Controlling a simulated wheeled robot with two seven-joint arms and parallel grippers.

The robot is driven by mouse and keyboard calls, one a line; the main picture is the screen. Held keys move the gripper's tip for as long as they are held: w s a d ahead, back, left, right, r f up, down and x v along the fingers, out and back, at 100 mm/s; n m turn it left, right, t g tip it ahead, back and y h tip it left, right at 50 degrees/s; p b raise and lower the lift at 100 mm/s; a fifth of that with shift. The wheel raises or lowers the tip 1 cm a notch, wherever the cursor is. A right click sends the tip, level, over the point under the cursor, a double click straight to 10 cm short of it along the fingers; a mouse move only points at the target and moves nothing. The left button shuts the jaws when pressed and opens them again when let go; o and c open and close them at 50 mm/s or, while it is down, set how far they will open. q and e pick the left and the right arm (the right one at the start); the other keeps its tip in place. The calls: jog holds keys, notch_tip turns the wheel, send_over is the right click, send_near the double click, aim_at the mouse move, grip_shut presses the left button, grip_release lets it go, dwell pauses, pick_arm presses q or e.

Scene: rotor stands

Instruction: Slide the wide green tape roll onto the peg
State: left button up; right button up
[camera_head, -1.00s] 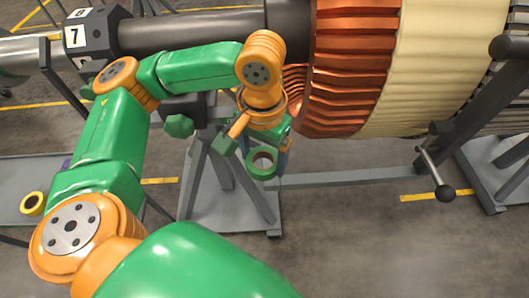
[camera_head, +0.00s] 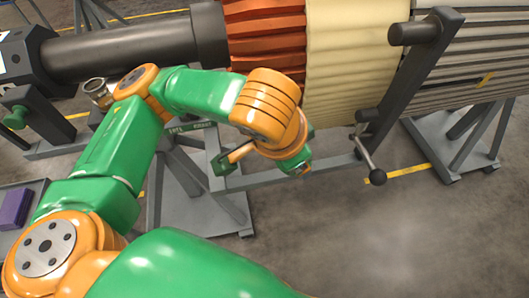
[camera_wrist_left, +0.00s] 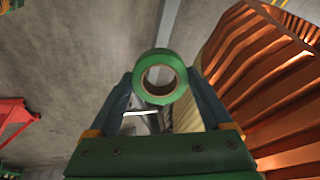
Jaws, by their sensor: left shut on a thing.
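The green tape roll (camera_wrist_left: 166,100) is in the left wrist view, its round hole and tan core facing the camera. My left gripper (camera_wrist_left: 160,82) is shut on it, one finger at each side, and holds it in the air. In the head view my left wrist hides the roll and most of the gripper. A short dark cylinder (camera_head: 408,34) that looks like the peg sticks out from the slanted grey post (camera_head: 412,85), up and to the right of my left wrist and apart from it. My right gripper is not in view.
The large rotor with copper (camera_head: 264,35) and cream (camera_head: 350,60) bands lies across the back, close to my left arm. A crank handle (camera_head: 370,160) hangs below the post. Stand legs (camera_head: 190,190) stand below the rotor. A purple block (camera_head: 14,208) lies at the left. Floor at the lower right is clear.

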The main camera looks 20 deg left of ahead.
pick_arm(q)
jog(key=d+r+m+t+h, duration=0.1)
jog(key=w+d+r+m+t+h, duration=0.1)
jog(key=d+r+m, duration=0.1)
jog(key=shift+w+r+m+h, duration=0.1)
jog(key=shift+w+m+h, duration=0.1)
jog(key=shift+m+h, duration=0.15)
notch_tip(320, 180, up, 5)
jog(key=w+d+m+t+h+p, duration=0.1)
jog(key=w+m+h, duration=0.1)
jog(key=m+h, duration=0.25)
jog(key=t+h+p, duration=0.2)
jog(key=t+h, duration=0.1)
jog(key=h, duration=0.3)
send_near(393, 34)
jog(key=shift+p+x, duration=0.75)
jog(key=shift+x, duration=1.4)
jog(key=shift+w+d, duration=0.2)
jog(key=shift+w+d, duration=0.1)
jog(key=shift+d, duration=0.05)
jog(key=shift+w+d, duration=0.15)
jog(key=shift+d, duration=0.1)
jog(key=shift+w+d, duration=0.15)
jog(key=shift+w+d+p, duration=0.2)
jog(key=shift+d+p, duration=0.1)
